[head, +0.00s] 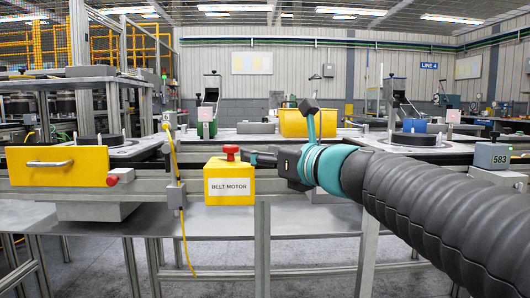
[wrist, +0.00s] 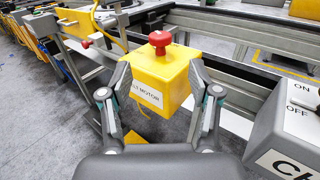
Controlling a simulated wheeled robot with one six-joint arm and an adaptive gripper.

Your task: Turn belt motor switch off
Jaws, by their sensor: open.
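The belt motor switch (head: 230,184) is a yellow box labelled "BELT MOTOR" with a red mushroom button (head: 231,152) on top. It is mounted on the front rail of the conveyor, in the middle of the head view. My gripper (head: 256,158) is beside the button, to its right. In the wrist view my gripper (wrist: 158,78) is open, its fingers on either side of the yellow box (wrist: 165,75), with the red button (wrist: 160,42) just beyond the fingertips. I cannot tell whether the fingers touch the box.
A yellow drawer-like panel (head: 57,166) with a handle and a second red button (head: 112,180) are at the left. A yellow cable (head: 178,190) hangs just left of the switch. A grey ON/OFF box (wrist: 290,125) stands close on the right in the wrist view.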

